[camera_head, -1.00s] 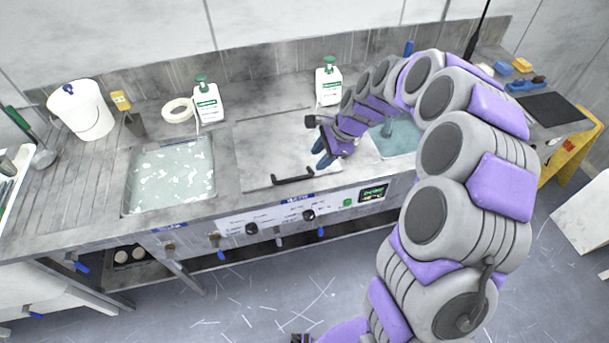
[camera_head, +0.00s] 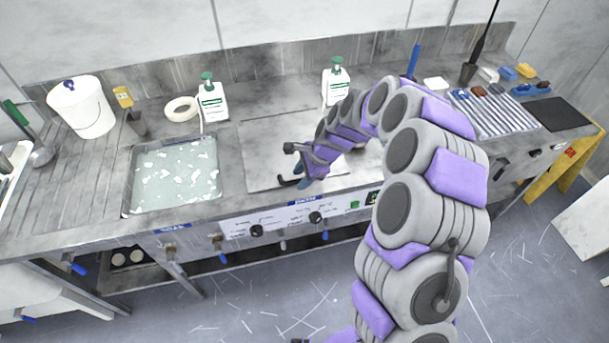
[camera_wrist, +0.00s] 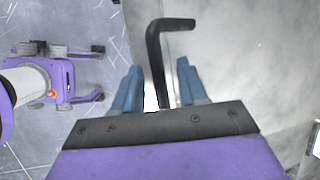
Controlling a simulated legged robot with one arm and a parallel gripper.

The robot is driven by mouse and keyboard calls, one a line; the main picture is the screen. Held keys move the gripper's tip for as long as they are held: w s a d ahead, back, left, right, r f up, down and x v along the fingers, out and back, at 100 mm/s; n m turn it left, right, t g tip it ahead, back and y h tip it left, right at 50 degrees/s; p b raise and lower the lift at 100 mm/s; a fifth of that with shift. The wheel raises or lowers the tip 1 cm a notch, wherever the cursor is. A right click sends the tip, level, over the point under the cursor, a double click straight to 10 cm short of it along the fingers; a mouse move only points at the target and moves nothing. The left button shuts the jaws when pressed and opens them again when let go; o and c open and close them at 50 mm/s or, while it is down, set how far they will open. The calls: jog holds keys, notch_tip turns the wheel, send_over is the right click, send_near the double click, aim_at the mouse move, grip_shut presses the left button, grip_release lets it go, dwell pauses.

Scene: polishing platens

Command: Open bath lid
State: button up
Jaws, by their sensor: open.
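The bath lid (camera_head: 262,148) is a flat grey plate lying closed in the counter, over the front panel's BATH label. Its black bar handle (camera_head: 284,183) is at the lid's front edge, partly hidden by my gripper (camera_head: 306,182). In the wrist view the handle (camera_wrist: 154,50) runs lengthwise between the blue fingers of my gripper (camera_wrist: 159,70), which are open, one on each side. A gap shows on both sides of the handle. The lid's surface (camera_wrist: 245,50) fills the right of that view.
An open basin of water with white flecks (camera_head: 175,175) is left of the lid. Two white pump bottles (camera_head: 212,103) (camera_head: 335,82) stand behind it. A white bucket (camera_head: 82,110) is at the far left. Control knobs (camera_head: 316,218) line the front panel below.

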jog(key=shift+a, duration=0.35)
jog(key=shift+c, duration=1.4)
jog(key=shift+w+d+r, duration=0.1)
jog(key=shift+d, duration=1.15)
grip_shut()
jog(key=shift+a, duration=0.1)
jog(key=shift+a+r, duration=0.1)
jog(key=shift+a, duration=0.1)
